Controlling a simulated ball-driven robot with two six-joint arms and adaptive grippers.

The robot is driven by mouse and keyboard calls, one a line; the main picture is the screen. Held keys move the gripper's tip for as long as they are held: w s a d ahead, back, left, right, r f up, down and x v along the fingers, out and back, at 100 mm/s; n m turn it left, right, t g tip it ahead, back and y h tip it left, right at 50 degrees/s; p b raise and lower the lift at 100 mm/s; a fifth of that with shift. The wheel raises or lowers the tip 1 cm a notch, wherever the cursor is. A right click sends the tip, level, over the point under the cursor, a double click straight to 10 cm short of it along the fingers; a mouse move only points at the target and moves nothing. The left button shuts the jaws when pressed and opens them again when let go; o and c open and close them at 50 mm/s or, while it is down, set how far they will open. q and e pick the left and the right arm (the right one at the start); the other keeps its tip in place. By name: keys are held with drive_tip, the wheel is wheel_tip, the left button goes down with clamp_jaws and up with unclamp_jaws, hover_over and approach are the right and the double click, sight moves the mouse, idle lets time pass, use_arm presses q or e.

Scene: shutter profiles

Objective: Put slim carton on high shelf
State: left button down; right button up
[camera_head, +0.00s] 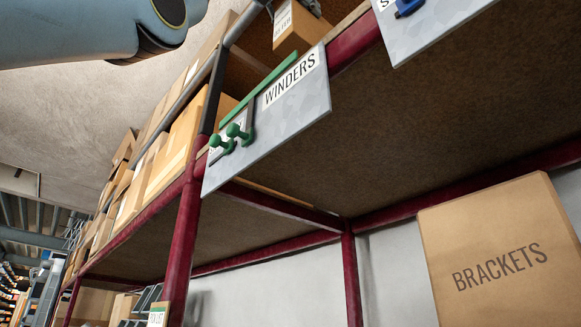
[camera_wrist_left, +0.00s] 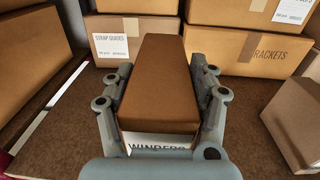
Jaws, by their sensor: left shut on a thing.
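The slim carton (camera_wrist_left: 158,85) is a long brown box. In the left wrist view it lies lengthwise between the fingers of my left gripper (camera_wrist_left: 168,72), which is shut on it. Its near end has a white label reading WINDERS, partly cut off by the gripper body. The high shelf (camera_wrist_left: 70,130) is a brown board below and around the carton; I cannot tell whether the carton touches it. In the head view a sign plate (camera_head: 285,105) reading WINDERS hangs on the shelf's front edge. My right gripper is not in view.
A BRACKETS carton (camera_wrist_left: 250,50) is at the back right and another carton (camera_wrist_left: 297,125) at the right. In the head view, dark red posts (camera_head: 185,235) carry the shelf, and a large BRACKETS carton (camera_head: 500,255) sits below.

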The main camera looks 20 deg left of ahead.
use_arm(q)
drive_tip(key=w+a+f, duration=0.4)
drive_tip(key=w+f, duration=0.1)
drive_tip(key=f, duration=0.3)
drive_tip(key=shift+a, duration=0.35)
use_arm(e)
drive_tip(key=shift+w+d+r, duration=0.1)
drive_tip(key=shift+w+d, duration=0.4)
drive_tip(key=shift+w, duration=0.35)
use_arm(q)
drive_tip(key=shift+s, duration=0.1)
drive_tip(key=c, duration=0.8)
unclamp_jaws()
drive_tip(key=shift+d+f, duration=0.1)
drive_tip(key=shift+f, duration=0.1)
drive_tip(key=o, duration=0.6)
drive_tip(key=shift+o, duration=0.2)
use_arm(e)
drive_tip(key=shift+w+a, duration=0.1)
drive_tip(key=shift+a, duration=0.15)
